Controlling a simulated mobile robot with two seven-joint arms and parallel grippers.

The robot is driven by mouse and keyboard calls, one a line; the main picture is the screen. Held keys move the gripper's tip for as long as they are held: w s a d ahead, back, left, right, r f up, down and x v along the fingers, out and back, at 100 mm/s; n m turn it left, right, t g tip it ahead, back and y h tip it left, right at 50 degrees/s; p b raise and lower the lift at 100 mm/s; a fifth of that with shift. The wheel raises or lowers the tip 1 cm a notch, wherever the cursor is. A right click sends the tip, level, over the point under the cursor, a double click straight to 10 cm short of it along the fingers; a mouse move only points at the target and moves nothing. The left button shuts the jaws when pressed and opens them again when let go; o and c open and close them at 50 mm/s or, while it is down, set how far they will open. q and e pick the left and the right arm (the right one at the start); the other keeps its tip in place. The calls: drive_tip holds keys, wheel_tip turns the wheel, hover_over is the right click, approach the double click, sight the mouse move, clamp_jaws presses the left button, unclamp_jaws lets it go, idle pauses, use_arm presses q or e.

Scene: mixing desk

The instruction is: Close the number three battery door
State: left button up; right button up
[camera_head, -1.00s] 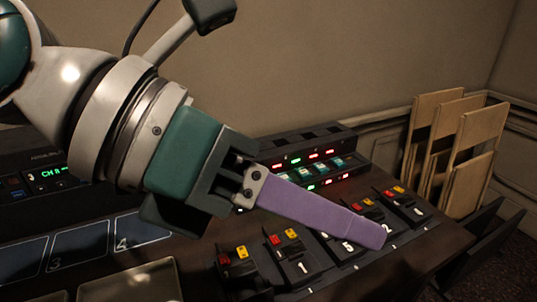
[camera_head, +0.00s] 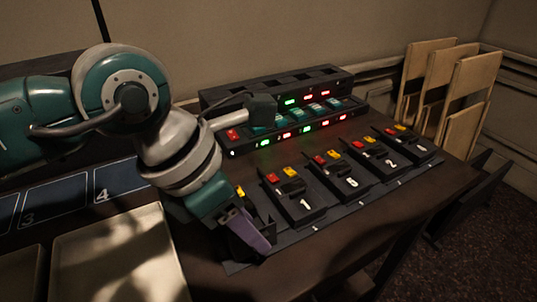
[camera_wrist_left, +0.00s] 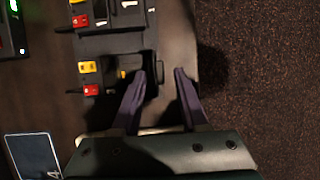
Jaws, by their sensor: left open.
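A row of black battery units with red and yellow buttons stands along the desk's front edge. In the left wrist view this unit (camera_wrist_left: 90,70) lies just past my left gripper's fingers (camera_wrist_left: 160,80). The purple fingers are apart and empty, one beside the unit's front end, the other out over the desk's edge. My right gripper is not in view.
A charger rack (camera_head: 300,120) with red and green lights stands behind the units. Beige trays (camera_head: 118,255) and numbered blue pads (camera_head: 120,178) lie to the left. Beyond the desk edge is open dark floor (camera_wrist_left: 260,70).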

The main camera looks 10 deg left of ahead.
use_arm(q)
drive_tip(key=shift+f, duration=0.25)
drive_tip(key=shift+c, duration=0.3)
clamp_jaws()
